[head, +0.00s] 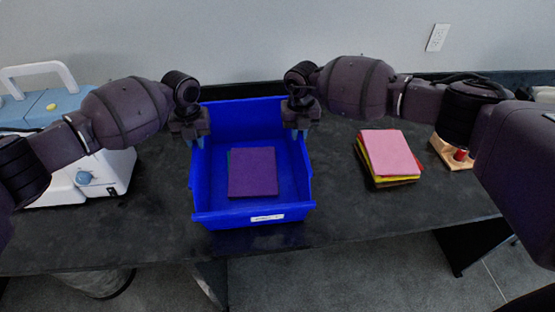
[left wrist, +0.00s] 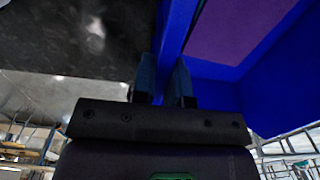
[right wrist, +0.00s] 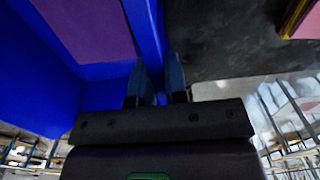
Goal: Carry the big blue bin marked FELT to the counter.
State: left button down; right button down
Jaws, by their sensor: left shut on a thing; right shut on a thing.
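The big blue bin (head: 210,175) is in the middle of the head view, at the dark table, upright, with a small white label (head: 267,218) on its front whose text is too small to read. A stack of purple felt (head: 253,172) lies inside it, with a teal edge showing. My left gripper (head: 194,140) is shut on the bin's left side wall, which runs between its fingers in the left wrist view (left wrist: 165,85). My right gripper (head: 299,130) is shut on the right side wall, also seen in the right wrist view (right wrist: 158,85). I cannot tell whether the bin touches the table.
The dark table (head: 345,215) has free room in front and right of the bin. A white and blue sewing machine (head: 115,170) stands left. A stack of pink, yellow and brown felt (head: 390,155) lies right, with a wooden item (head: 448,150) beyond it. A wall is behind.

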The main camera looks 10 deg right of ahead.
pick_arm(q)
jog(key=shift+a+f, duration=0.15)
jog(key=shift+f, duration=0.2)
pick_arm(e)
jog(key=shift+d+f, duration=0.2)
jog(key=shift+f, duration=0.2)
pick_arm(q)
jog(key=c, duration=1.4)
grip_release()
pick_arm(e)
jog(key=c, duration=1.4)
grip_release()
pick_arm(q)
jog(key=shift+o, duration=1.3)
pick_arm(e)
jog(key=shift+o, duration=1.3)
jog(key=shift+a, duration=0.1)
pick_arm(q)
jog(key=shift+r, duration=0.1)
pick_arm(e)
jog(key=shift+r, duration=0.1)
pick_arm(q)
notch_tip(320, 180, up, 12)
pick_arm(e)
notch_tip(320, 180, up, 12)
